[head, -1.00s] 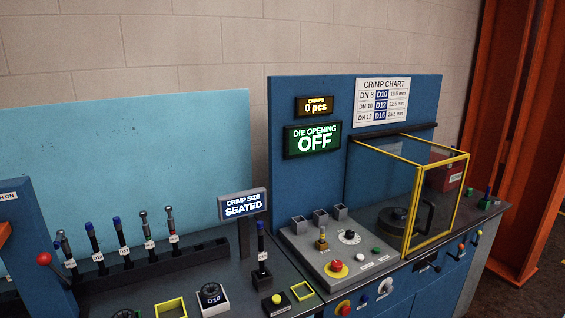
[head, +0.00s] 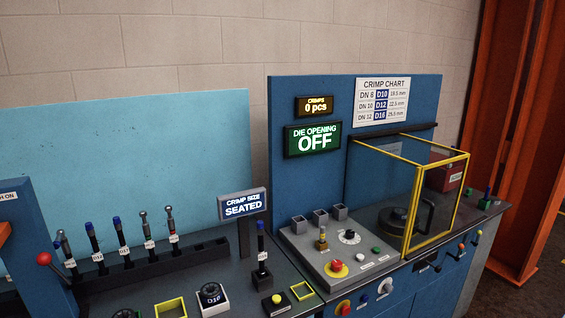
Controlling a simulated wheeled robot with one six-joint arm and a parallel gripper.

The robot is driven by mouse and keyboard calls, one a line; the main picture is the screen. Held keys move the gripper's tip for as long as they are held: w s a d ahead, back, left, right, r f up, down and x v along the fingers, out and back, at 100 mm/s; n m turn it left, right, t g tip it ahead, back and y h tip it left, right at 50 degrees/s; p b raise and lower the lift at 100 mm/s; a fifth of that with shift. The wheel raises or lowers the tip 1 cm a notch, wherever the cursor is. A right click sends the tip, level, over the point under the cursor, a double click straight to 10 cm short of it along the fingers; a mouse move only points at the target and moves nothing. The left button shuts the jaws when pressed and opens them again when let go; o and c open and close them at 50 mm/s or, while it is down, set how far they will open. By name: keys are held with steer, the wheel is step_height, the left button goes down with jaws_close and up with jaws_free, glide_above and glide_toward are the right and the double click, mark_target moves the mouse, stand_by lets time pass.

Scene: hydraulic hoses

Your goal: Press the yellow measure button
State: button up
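A yellow button (head: 277,298) sits on a small black box at the bottom of the head view, on the dark bench top. Its label is not readable, so I cannot confirm that it is the measure button. Just behind it, a hose piece with a blue end (head: 261,245) stands upright in a black holder (head: 262,278). The display (head: 243,204) above reads "CRIMP SIZE SEATED". My gripper is not in view.
A grey control panel (head: 308,265) with a red stop button (head: 337,266) and a yellow-framed guard (head: 412,215) stand further right. Several hoses stand in a rack (head: 205,253) at left.

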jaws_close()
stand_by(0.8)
